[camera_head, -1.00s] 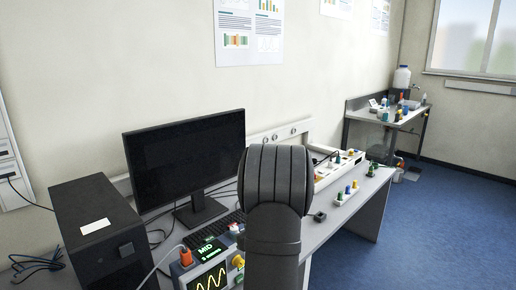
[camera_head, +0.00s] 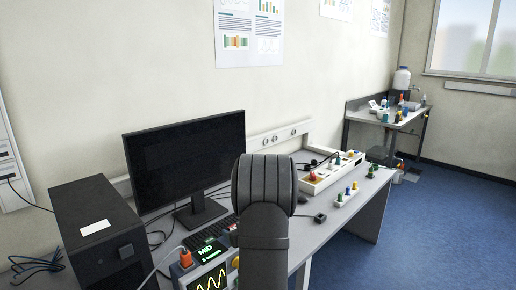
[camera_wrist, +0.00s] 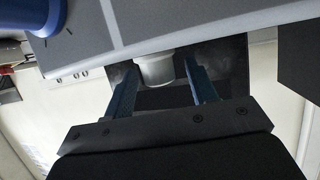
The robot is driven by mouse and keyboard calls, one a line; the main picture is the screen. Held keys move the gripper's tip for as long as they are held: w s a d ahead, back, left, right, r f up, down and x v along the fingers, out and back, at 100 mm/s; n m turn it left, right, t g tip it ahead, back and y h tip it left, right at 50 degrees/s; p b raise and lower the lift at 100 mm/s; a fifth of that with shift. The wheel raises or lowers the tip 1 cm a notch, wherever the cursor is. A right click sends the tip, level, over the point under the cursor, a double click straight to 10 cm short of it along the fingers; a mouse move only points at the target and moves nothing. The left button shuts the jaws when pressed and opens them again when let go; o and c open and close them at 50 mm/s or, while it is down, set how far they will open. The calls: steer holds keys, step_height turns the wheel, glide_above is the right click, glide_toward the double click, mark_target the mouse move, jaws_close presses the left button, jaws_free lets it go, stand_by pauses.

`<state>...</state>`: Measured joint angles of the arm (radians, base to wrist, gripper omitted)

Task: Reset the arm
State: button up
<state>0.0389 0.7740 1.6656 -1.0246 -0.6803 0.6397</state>
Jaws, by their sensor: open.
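My arm's dark rounded link (camera_head: 265,186) stands in front of the bench in the head view and hides part of it. My gripper (camera_wrist: 158,80) shows in the wrist view with its two blue fingers apart. It is open. A pale round fitting (camera_wrist: 156,68) shows in the gap between the fingers; I cannot tell what it is or whether the fingers touch it. The fingers and their tips are hidden in the head view.
The bench (camera_head: 372,195) holds a monitor (camera_head: 185,157), a dark computer case (camera_head: 100,235), a test instrument with a green trace (camera_head: 208,278) and a panel with coloured knobs (camera_head: 332,172). A second table (camera_head: 408,123) stands at back right. Blue floor (camera_head: 440,220) is clear at right.

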steer(key=v, duration=1.7)
steer(key=x, duration=1.8)
steer(key=shift+s+r+m+t+h, duration=0.2)
steer(key=shift+m+t+h, duration=0.1)
steer(key=shift+m, duration=0.1)
steer(key=shift+m+h, duration=0.3)
steer(key=shift+f+m+t+h, duration=0.1)
steer(key=shift+m+t+h, duration=0.7)
steer(key=shift+m+h, duration=0.9)
steer(key=v, duration=1)
